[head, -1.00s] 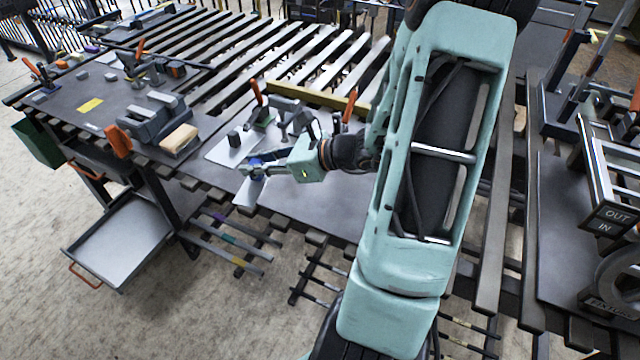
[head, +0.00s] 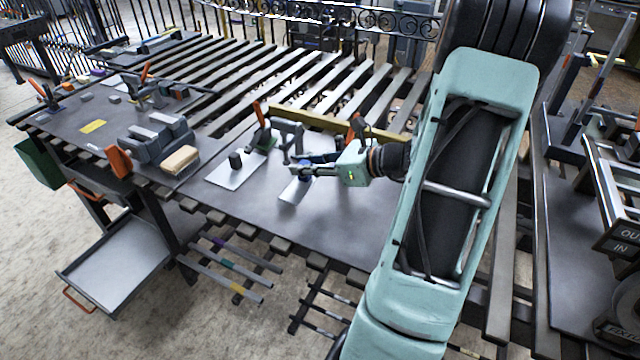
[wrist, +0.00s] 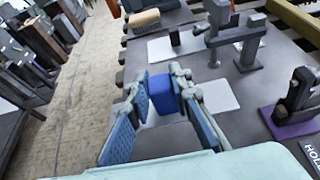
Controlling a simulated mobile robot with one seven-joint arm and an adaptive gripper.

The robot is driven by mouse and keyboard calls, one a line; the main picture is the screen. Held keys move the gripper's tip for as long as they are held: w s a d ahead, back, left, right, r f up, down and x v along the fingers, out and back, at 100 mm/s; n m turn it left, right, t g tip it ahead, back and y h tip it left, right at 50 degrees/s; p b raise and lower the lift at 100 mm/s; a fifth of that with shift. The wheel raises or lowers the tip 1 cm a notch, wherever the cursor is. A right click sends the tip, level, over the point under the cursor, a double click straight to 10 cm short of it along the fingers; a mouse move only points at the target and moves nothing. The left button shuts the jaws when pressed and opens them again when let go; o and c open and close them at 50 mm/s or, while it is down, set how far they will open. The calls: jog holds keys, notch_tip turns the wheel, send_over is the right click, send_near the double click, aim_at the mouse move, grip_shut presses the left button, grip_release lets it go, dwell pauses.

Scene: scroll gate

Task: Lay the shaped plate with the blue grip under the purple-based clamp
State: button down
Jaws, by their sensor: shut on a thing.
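My gripper (wrist: 163,92) is shut on the blue grip (wrist: 161,98), one finger on each side. The light grey shaped plate (wrist: 217,97) spreads out below the grip and is partly hidden by the fingers. In the head view the plate (head: 294,191) is over the dark worktop; I cannot tell whether it touches it. The purple-based clamp (wrist: 295,96) stands to the right of the plate in the wrist view, apart from it. Its purple base (wrist: 291,127) shows there. In the head view its orange handle (head: 357,121) shows behind my gripper, and its base is hidden.
A yellowish bar (head: 315,118) runs along the back. The worktop (head: 335,222) in front of my gripper is clear.

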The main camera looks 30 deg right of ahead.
jog(key=d+f, duration=0.4)
jog(key=f, duration=0.1)
jog(key=shift+w+d+f, duration=0.15)
jog(key=shift+d+f, duration=0.05)
jog(key=shift+f, duration=1.6)
jog(key=shift+f, duration=0.15)
jog(key=c, duration=1.7)
grip_release()
jog(key=shift+c, duration=0.2)
jog(key=shift+r, duration=0.2)
jog(key=v, duration=1.2)
jog(key=shift+d+f+b, duration=0.15)
jog(key=shift+b, duration=0.25)
